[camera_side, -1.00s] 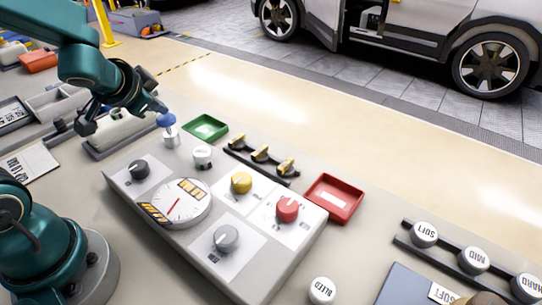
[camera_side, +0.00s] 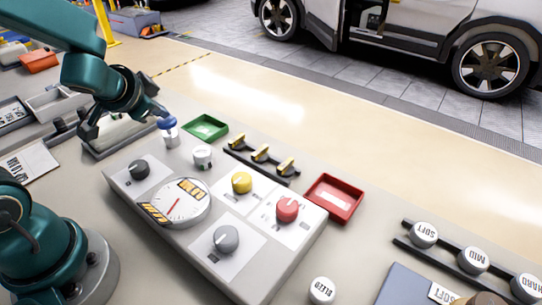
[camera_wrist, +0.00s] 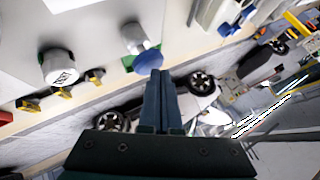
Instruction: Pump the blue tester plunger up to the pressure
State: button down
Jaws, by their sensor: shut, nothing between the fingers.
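The blue-topped tester plunger (camera_side: 167,123) stands on a silver cylinder at the far left corner of the grey panel. Its blue cap also shows in the wrist view (camera_wrist: 148,61). My gripper (camera_side: 160,114) is shut and empty, with its fingertips right at the cap from above. In the wrist view the closed fingertips (camera_wrist: 158,74) overlap the cap's lower edge; I cannot tell for sure whether they touch. The round gauge (camera_side: 182,203) on the panel has a red needle and orange-and-black label plates; its reading is too small to make out.
A white-capped knob (camera_side: 203,156) stands close to the plunger. A green tray (camera_side: 205,127), yellow-handled valves (camera_side: 260,154) and a red tray (camera_side: 333,198) line the panel's back. Black, yellow, red and grey knobs sit on the panel.

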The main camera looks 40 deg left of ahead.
aim_at(163, 123)
jog(key=shift+f, duration=0.8)
dwell(0.5)
jog(key=shift+r, duration=1.75)
jog(key=shift+r, duration=0.1)
jog(key=shift+r, duration=2.4)
jog(key=shift+d, duration=0.1)
